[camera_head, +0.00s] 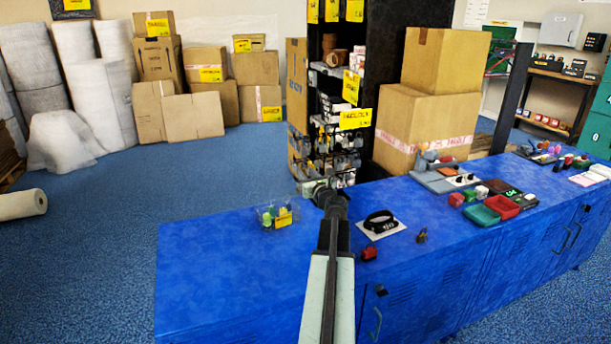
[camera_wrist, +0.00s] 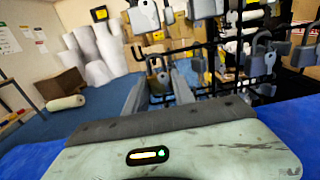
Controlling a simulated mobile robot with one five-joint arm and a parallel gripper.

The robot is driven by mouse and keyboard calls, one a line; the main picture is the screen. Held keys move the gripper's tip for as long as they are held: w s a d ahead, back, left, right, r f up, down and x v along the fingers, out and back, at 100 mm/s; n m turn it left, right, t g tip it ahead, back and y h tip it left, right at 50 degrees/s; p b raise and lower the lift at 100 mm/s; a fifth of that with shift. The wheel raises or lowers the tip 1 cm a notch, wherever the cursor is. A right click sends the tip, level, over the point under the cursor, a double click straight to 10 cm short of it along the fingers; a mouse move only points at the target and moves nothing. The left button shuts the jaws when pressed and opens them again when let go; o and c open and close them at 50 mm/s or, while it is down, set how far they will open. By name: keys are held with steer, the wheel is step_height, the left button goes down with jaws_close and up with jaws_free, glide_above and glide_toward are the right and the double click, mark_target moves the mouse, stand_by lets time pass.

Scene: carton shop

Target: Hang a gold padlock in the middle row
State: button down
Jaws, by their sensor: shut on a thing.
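My gripper (camera_wrist: 160,92) reaches out over the blue counter toward the rack, and it also shows in the head view (camera_head: 329,190). It is shut on a padlock (camera_wrist: 159,82), which stands upright between the fingers and looks greyish, so its colour is unclear. The black wire rack (camera_head: 322,120) stands behind the counter. Several grey padlocks hang on it, one high (camera_wrist: 143,17) and one at the right (camera_wrist: 262,60) in the wrist view. The row ahead of my gripper cannot be told. A small brass-coloured padlock (camera_head: 422,236) and a red padlock (camera_head: 369,253) are on the counter.
The blue counter (camera_head: 230,270) runs below my arm. It bears a clear bin (camera_head: 272,222), a black strap on a white card (camera_head: 380,223), and green (camera_head: 482,215) and red trays (camera_head: 503,207). Cartons (camera_head: 430,120) stand right of the rack. Open floor lies left.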

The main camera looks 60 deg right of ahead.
steer(key=c, duration=1)
jaws_free()
steer(key=shift+o, duration=0.2)
steer(key=v, duration=0.8)
steer(key=shift+w, duration=0.1)
